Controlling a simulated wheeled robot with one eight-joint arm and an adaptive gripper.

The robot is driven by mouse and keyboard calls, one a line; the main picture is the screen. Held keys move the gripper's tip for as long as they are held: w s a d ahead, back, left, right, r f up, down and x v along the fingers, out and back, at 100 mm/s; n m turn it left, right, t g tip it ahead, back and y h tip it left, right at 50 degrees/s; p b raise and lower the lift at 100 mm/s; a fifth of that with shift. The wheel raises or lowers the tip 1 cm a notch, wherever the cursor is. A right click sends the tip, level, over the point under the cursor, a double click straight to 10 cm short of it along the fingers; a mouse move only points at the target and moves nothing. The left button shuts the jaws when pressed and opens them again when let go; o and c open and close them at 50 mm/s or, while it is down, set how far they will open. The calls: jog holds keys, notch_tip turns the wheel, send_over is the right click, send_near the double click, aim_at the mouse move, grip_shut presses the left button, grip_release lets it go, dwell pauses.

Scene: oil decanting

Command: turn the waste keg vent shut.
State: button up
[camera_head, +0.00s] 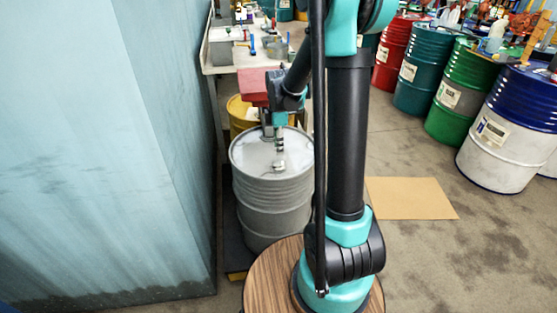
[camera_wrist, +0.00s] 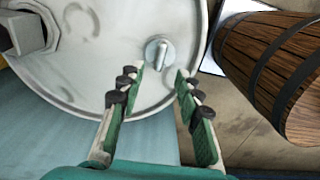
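The waste keg is a grey steel drum (camera_head: 272,200) standing left of my arm; its pale lid also fills the upper left of the wrist view (camera_wrist: 100,75). The vent (camera_wrist: 158,50) is a small round grey fitting with a raised grip bar near the lid's edge, the bar running roughly up and down in the wrist view. My gripper (camera_wrist: 161,70) is open and empty, its two green-padded fingers apart on either side of the vent's line. The vent shows just beyond the fingertips; no contact is visible. In the head view my gripper (camera_head: 279,165) points down over the lid and hides the vent.
A large dark grey fitting (camera_wrist: 25,32) stands on the lid at the upper left. A blue-grey wall (camera_head: 110,150) rises left of the keg. A yellow drum (camera_head: 238,113) and a workbench (camera_head: 228,70) are behind. Several coloured drums stand right, past a cardboard sheet (camera_head: 410,198).

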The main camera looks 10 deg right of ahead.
aim_at(278, 161)
notch_tip(278, 161, down, 7)
jog(key=shift+f, duration=0.15)
dwell(0.4)
grip_shut()
